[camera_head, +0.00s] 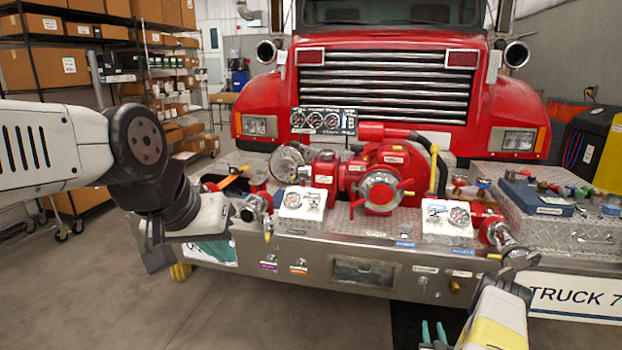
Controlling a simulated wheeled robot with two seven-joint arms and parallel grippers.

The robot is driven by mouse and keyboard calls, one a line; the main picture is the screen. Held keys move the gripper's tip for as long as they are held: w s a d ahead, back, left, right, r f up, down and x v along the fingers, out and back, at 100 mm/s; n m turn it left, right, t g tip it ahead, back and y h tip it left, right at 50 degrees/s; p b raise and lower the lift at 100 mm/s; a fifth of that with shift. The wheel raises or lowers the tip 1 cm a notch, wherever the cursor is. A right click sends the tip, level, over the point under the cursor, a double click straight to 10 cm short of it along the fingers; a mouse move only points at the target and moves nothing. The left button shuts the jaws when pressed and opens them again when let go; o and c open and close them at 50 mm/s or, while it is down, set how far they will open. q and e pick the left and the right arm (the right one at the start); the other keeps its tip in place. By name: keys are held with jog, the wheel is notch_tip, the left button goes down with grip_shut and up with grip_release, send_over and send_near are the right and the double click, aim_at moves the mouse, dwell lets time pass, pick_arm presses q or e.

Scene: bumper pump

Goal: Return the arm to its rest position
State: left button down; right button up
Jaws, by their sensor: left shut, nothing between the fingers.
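My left arm (60,150) comes in from the left, its white and black links bent in front of the left side of the bumper. My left gripper (156,252) is the dark part low at the end of this arm, shut and empty, clear of the pump. My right gripper (518,262) is at the lower right, by the silver end of the red right-hand pipe fitting (499,237). I cannot tell whether it touches the fitting or how its fingers stand. The red pump (383,180) sits in the middle of the bumper.
The metal bumper (300,255) of the red truck (390,35) carries white gauge panels (447,217), valves and loose fittings. A blue case (537,198) lies on the right deck. Shelves with boxes (45,68) stand at the left. The floor (270,310) in front is clear.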

jog(key=w+r+n+g+y, duration=0.2)
jog(key=w+r, duration=0.9)
jog(key=r, duration=0.5)
jog(key=w+a+r+g, duration=0.2)
jog(key=a+r, duration=0.1)
jog(key=r, duration=1)
jog(key=s+a+r+g+y, duration=0.1)
jog(key=s+a+r, duration=0.25)
jog(key=r, duration=0.35)
jog(key=s+a+r+g, duration=0.1)
jog(key=s+a+r, duration=0.2)
jog(key=a+r, duration=0.3)
jog(key=s+a+r+g+y, duration=0.15)
jog(key=s+a+r, duration=0.35)
jog(key=s+r, duration=0.5)
jog(key=s+a+g+y, duration=0.1)
jog(key=s+a, duration=0.3)
jog(key=s, duration=0.8)
jog(key=s+a+g, duration=0.2)
jog(key=s+a, duration=0.2)
jog(key=s, duration=0.9)
jog(key=shift+a+r+n+y, duration=0.35)
jog(key=shift+a+r+n, duration=0.05)
jog(key=shift+r, duration=0.05)
